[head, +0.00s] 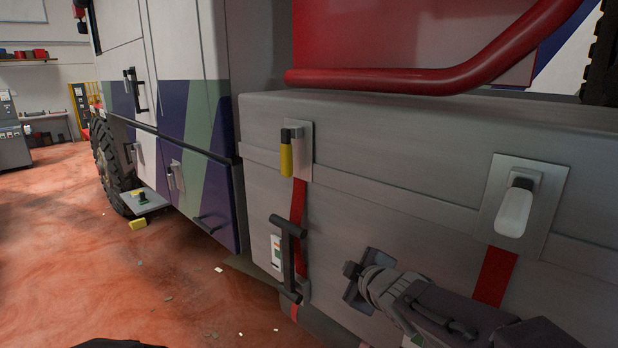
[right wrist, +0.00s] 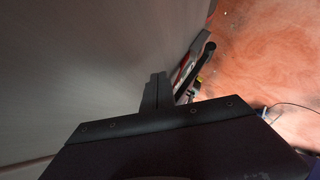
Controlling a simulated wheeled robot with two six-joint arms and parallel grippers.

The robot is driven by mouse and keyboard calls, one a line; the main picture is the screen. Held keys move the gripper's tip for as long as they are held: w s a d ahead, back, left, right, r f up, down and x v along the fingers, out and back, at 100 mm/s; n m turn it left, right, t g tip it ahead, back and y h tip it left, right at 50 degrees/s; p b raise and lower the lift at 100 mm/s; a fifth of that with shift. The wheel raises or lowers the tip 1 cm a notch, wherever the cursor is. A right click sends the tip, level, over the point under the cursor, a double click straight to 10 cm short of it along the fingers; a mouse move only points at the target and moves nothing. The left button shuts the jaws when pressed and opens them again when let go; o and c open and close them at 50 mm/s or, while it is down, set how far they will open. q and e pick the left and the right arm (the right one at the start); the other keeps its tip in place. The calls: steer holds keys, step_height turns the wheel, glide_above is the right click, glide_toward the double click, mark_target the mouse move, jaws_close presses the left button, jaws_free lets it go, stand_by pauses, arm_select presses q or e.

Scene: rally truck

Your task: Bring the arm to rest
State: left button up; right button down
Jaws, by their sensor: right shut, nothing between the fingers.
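My right arm comes in from the lower right in the head view. Its gripper (head: 352,272) is close to the grey side box (head: 400,190) of the truck, right of a black bar handle (head: 289,258). I cannot tell whether it touches the panel. In the right wrist view the gripper's fingers (right wrist: 156,90) are together and hold nothing, with the grey panel (right wrist: 80,70) along the left and the black handle (right wrist: 202,66) beyond the fingertips. My left gripper is not in view.
On the box are a latch with a yellow grip (head: 286,157), a latch with a white grip (head: 515,212) and red straps (head: 494,277). A red tube (head: 430,80) juts above. A step plate (head: 144,202) sticks out farther along. Red floor (head: 130,280) lies open at left.

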steer(key=s+d+f+m+g+h, duration=0.1)
steer(key=s+d+f+m+g, duration=0.2)
steer(key=f, duration=0.4)
steer(key=s+d+f+m+g+h, duration=0.2)
steer(key=s+d+f+m, duration=0.2)
steer(key=s+f, duration=0.15)
steer(key=s+d+f+m+g, duration=0.2)
steer(key=s+f+m+g, duration=0.3)
steer(key=s+f, duration=0.5)
steer(key=s+m, duration=0.2)
steer(key=s, duration=0.3)
steer(key=shift+d+f+g, duration=0.15)
steer(key=shift+f+g, duration=0.2)
steer(key=shift+g, duration=0.05)
steer(key=shift+w, duration=0.1)
